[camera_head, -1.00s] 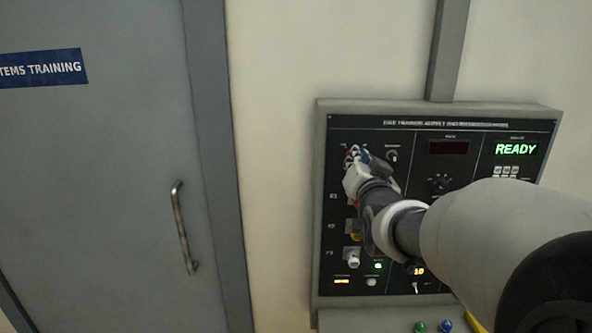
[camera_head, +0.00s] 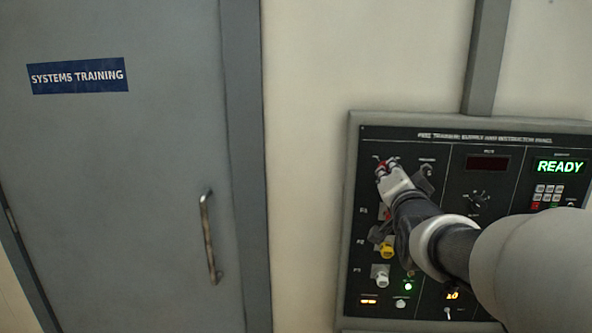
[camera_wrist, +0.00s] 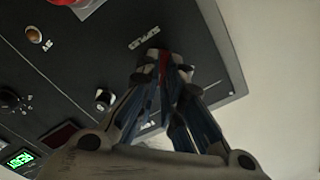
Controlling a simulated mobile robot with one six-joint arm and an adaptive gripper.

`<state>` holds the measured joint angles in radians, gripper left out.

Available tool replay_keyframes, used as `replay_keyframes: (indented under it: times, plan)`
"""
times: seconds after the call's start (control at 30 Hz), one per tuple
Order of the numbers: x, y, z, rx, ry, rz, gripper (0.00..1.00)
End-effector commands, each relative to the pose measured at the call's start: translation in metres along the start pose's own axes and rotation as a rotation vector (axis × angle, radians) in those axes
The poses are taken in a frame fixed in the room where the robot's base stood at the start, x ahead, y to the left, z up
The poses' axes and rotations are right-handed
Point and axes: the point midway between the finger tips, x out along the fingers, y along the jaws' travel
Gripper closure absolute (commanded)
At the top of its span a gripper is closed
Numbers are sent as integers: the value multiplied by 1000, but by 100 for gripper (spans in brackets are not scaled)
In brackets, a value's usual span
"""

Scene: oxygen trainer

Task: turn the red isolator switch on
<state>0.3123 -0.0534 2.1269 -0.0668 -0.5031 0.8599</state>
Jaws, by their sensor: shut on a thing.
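My gripper (camera_head: 385,166) is at the upper left of the dark trainer panel. Its fingertips are shut on the red isolator switch (camera_head: 382,170). In the wrist view, a sliver of the red switch (camera_wrist: 164,60) shows between the fingertips, beside a white label on the panel. The fingers hide most of the switch, so its on or off position cannot be read.
The panel (camera_head: 350,160) has a green READY display (camera_head: 560,166) at the upper right. A yellow knob (camera_head: 387,251) and a white knob (camera_head: 381,279) sit below my gripper. A grey door (camera_head: 120,190) with a handle (camera_head: 209,238) stands left of the panel.

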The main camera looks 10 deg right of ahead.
Motion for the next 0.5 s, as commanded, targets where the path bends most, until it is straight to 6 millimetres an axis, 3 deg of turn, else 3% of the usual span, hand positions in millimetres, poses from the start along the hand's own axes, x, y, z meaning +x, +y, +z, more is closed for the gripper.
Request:
replay_keyframes:
  times: [0.13, 0.2, 0.5]
  plan:
    - [0, -1, -1, 0, 2, -2, 100]
    - [0, -1, -1, 0, 2, -2, 89]
    - [0, 0, 0, -1, 1, -1, 72]
